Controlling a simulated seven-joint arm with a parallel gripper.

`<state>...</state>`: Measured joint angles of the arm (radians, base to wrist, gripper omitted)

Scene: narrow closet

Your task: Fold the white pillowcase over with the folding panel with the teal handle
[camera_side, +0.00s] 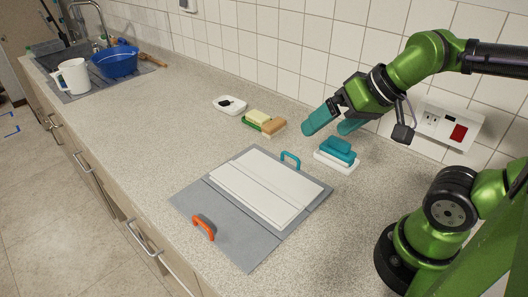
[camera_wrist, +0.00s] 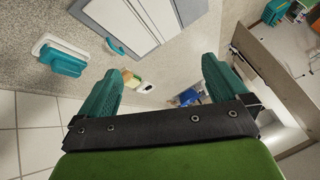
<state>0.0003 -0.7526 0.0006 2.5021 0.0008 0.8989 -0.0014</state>
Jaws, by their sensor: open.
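The white pillowcase (camera_side: 266,186) lies flat on the grey folding board (camera_side: 232,238), with lines running along it. The teal handle (camera_side: 290,160) stands at the board's far edge, beside the pillowcase. An orange handle (camera_side: 203,227) stands on the bare grey panel at the near left. The board's panels lie flat. In the wrist view the pillowcase (camera_wrist: 122,18) and teal handle (camera_wrist: 115,47) show at the top, ahead of the fingers. My gripper (camera_side: 326,127), with teal fingers, is open and empty above the counter, beyond and right of the teal handle. It touches nothing.
A teal brush-like item on a white dish (camera_side: 336,162) sits below my gripper, right of the board. Sponges (camera_side: 264,122) and a small white dish (camera_side: 229,105) lie near the tiled wall. A blue basin (camera_side: 115,62) and white jug (camera_side: 74,76) stand far left. Mid-counter is clear.

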